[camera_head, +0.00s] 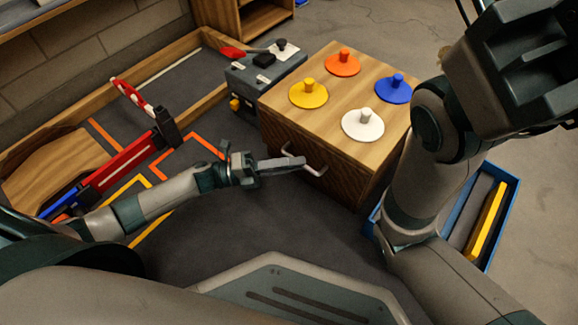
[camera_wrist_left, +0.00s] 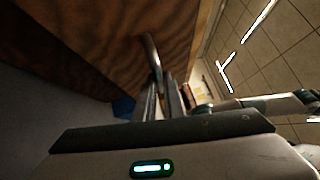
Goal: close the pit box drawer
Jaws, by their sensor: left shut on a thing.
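The pit box (camera_head: 318,150) is a wooden cabinet with a light top and a darker front face. A metal bar handle (camera_head: 320,171) stands out from its drawer front (camera_head: 287,139). My left gripper (camera_head: 296,163) is at this handle, shut on it. In the left wrist view the two fingers (camera_wrist_left: 164,98) close around the curved handle (camera_wrist_left: 152,52), beside the dark wood front (camera_wrist_left: 95,40). The drawer front looks about flush with the box, but I cannot tell for sure. My right arm is raised at the right, and its fingertips do not show.
Orange, yellow, blue (camera_head: 394,88) and white (camera_head: 363,123) knobbed discs sit on the box top. A grey case (camera_head: 252,78) stands behind left. A blue tray (camera_head: 513,190) with a yellow bar lies right. Red and blue parts (camera_head: 130,160) lie left.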

